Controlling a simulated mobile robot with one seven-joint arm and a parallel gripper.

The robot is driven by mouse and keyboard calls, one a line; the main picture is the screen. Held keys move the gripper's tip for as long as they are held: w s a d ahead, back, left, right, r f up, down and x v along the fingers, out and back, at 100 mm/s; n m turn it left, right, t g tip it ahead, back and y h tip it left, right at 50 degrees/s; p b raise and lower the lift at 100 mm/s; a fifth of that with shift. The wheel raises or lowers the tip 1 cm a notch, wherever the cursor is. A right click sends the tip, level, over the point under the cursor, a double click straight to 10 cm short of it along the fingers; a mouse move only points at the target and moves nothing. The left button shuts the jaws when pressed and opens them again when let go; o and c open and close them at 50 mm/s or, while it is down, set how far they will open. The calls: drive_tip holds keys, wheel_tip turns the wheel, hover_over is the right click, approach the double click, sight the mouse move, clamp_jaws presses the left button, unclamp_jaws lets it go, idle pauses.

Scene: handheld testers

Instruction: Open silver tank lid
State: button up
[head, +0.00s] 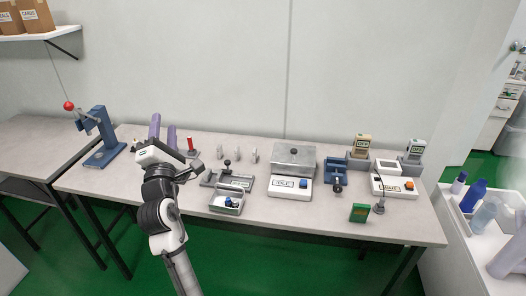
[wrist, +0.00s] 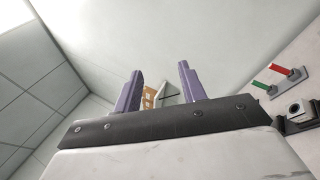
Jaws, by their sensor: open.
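The silver tank (head: 293,168) stands on the back middle of the table, with a flat metal lid (head: 294,151) on top and a small black knob (head: 293,152) on the lid. The lid looks closed. My gripper (head: 164,133) is to the left of the tank, over the left part of the table, with its purple fingers pointing up and spread apart. In the wrist view the two fingers (wrist: 160,90) show open, with nothing between them but the wall and shelf beyond. The tank does not show in the wrist view.
A green device (head: 359,212) stands near the front edge. The table's front strip (head: 290,222) is mostly clear.

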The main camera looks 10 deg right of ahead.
drive_tip(key=w+d+f+n+g+h, duration=0.2)
drive_tip(key=w+d+f+g+h, duration=0.2)
drive_tip(key=d+f+h, duration=0.55)
drive_tip(key=n+g+h, duration=0.2)
drive_tip(key=g+h, duration=0.1)
drive_tip(key=g, duration=0.2)
approach(293, 152)
drive_tip(key=shift+n+y, duration=0.25)
drive_tip(key=shift+n, duration=0.05)
drive_tip(key=x, duration=1.1)
drive_tip(key=shift+r+p, duration=0.2)
drive_tip(key=shift+p, duration=0.1)
clamp_jaws()
